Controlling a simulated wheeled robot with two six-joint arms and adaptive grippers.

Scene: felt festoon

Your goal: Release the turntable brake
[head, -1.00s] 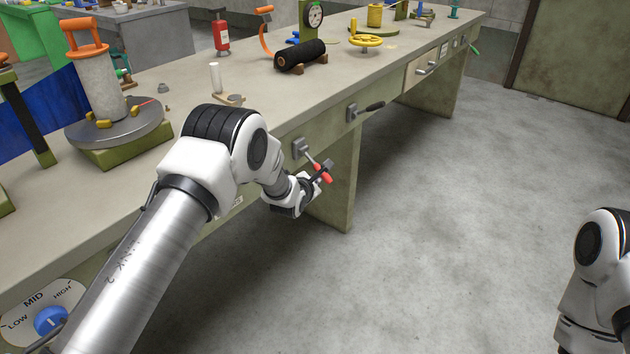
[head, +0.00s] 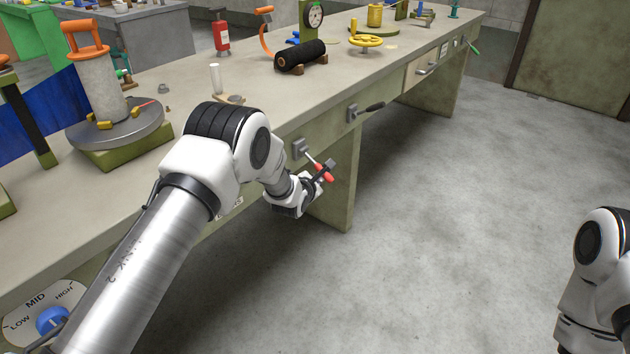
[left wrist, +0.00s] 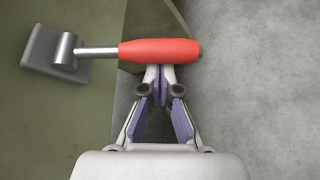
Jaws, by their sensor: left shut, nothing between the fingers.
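The turntable (head: 148,128) stands on the bench at the left, bearing a pale stone cylinder (head: 98,88) with an orange handle. A lever with a red grip (head: 325,177) sticks out from a grey mount (head: 300,148) on the bench front. In the left wrist view the red grip (left wrist: 158,51) lies across the picture, its rod running left to the mount (left wrist: 42,52). My left gripper (head: 329,165) is shut and empty. Its fingertips (left wrist: 161,72) are at the near side of the red grip; I cannot tell whether they touch. My right gripper is out of view.
A second lever with a dark handle (head: 374,106) sticks out of the bench front farther right. A dial with a blue knob (head: 50,320) is at lower left. A black roll (head: 300,55) and a yellow handwheel (head: 366,41) stand on the bench. The floor at right is clear.

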